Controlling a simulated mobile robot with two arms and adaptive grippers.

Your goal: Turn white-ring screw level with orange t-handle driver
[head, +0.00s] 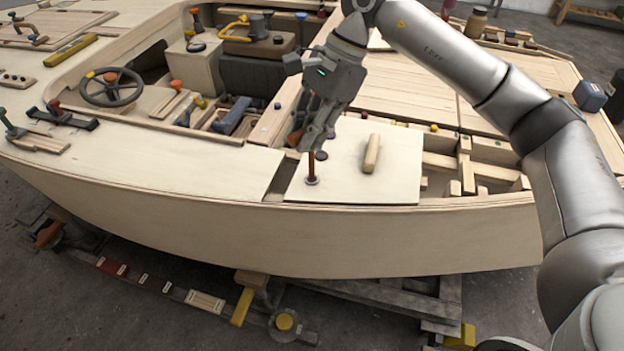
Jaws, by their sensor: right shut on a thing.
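My right gripper (305,138) comes down from above at the middle of the hull. It is shut on the orange t-handle driver (311,165), whose handle is mostly hidden by the fingers. The driver's shaft stands about upright and points down. Its lower end meets a small pale-grey ring (312,181) near the front left of a loose plywood panel (345,188). This looks like the white-ring screw, but its head is hidden under the driver, so I cannot tell how high it sits. My left gripper is not in view.
A wooden block (371,153) lies on the panel to the right of the driver. A small dark round piece (321,155) is close behind the driver. Open framed bays (480,170) lie to the right. A steering wheel (111,87) and several tools stand on the left deck.

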